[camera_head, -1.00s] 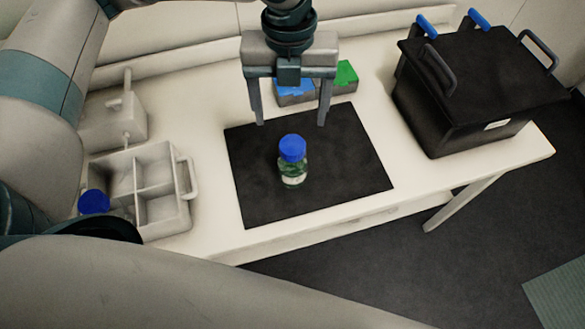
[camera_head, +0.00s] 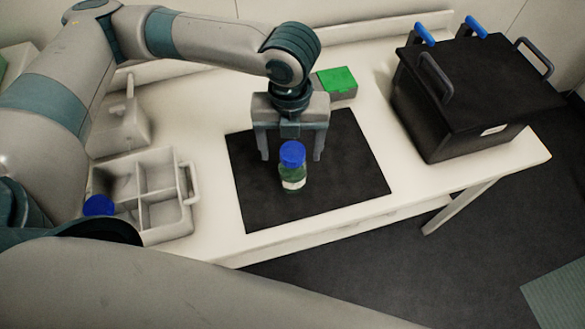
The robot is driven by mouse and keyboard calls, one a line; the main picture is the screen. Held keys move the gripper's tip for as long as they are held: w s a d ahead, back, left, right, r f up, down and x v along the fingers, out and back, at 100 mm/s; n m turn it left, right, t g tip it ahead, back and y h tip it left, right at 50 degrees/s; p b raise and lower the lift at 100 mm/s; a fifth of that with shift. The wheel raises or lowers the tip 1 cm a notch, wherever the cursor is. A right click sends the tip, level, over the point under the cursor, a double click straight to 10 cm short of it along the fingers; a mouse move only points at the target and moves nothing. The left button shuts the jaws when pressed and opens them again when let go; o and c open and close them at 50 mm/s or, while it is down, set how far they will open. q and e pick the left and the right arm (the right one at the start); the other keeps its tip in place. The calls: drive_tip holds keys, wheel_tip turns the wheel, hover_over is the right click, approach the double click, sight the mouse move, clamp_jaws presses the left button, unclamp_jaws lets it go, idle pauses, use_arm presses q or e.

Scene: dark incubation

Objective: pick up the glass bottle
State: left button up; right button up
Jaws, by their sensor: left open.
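The glass bottle (camera_head: 292,177) is green with a blue cap and a pale label. It stands upright on the black mat (camera_head: 350,180) on the white bench. My left gripper (camera_head: 290,159) points down and is open, with its two fingers apart. The bottle's cap shows between the fingers in the picture. The gripper looks to be just behind or above the bottle, and I cannot tell whether it touches it. My right gripper is not in view.
A divided white carrier (camera_head: 165,210) holding a blue-capped item (camera_head: 98,206) stands at the left. A black lidded box (camera_head: 475,95) with handles stands at the back right. A green-topped box (camera_head: 337,82) is behind the mat. The mat's right part is clear.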

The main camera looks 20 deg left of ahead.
sight(293, 169)
use_arm(q)
drive_tip(key=shift+f, duration=1.2)
drive_tip(key=shift+f, duration=0.1)
drive_tip(key=shift+w+f+p, duration=0.1)
drive_tip(key=shift+f+p, duration=0.2)
drive_tip(key=shift+p, duration=0.1)
drive_tip(key=f, duration=0.1)
drive_tip(key=f+p, duration=0.1)
drive_tip(key=f, duration=0.1)
drive_tip(key=shift+w+d, duration=0.1)
drive_tip(key=shift+w, duration=0.1)
drive_tip(key=shift+f, duration=0.7)
drive_tip(key=shift+c, duration=0.7)
